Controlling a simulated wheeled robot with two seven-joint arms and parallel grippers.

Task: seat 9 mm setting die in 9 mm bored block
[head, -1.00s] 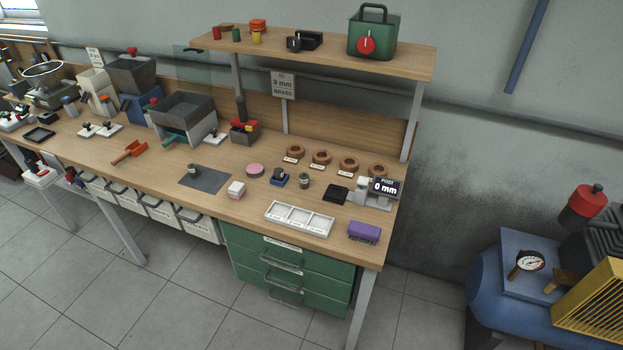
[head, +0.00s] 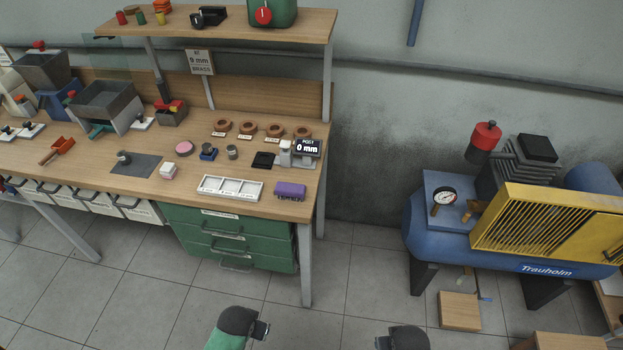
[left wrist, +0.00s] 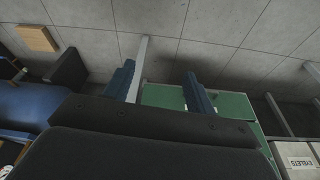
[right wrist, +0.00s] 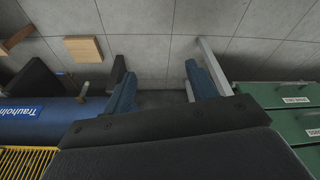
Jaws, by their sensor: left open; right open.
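The bench (head: 100,180) holds several small parts. A small blue block (head: 208,153) with a dark round top stands mid-bench. A grey metal cylinder (head: 232,152) stands to its right, and another grey piece (head: 123,158) stands on a dark mat. Several brown rings (head: 249,128) with labels lie in a row behind them. I cannot tell which is the 9 mm die or the bored block; sizes are unreadable. My left gripper (head: 262,330) and right gripper (head: 382,342) are low in front of the bench, away from it. Both are open and empty in the wrist views, left (left wrist: 160,85) and right (right wrist: 160,85).
A gauge display (head: 307,148) reads 0 mm. A white tray (head: 230,197) and purple brush (head: 290,189) sit at the front edge. Green drawers (head: 228,241) are below. A blue compressor (head: 440,220) stands right; floor between is clear.

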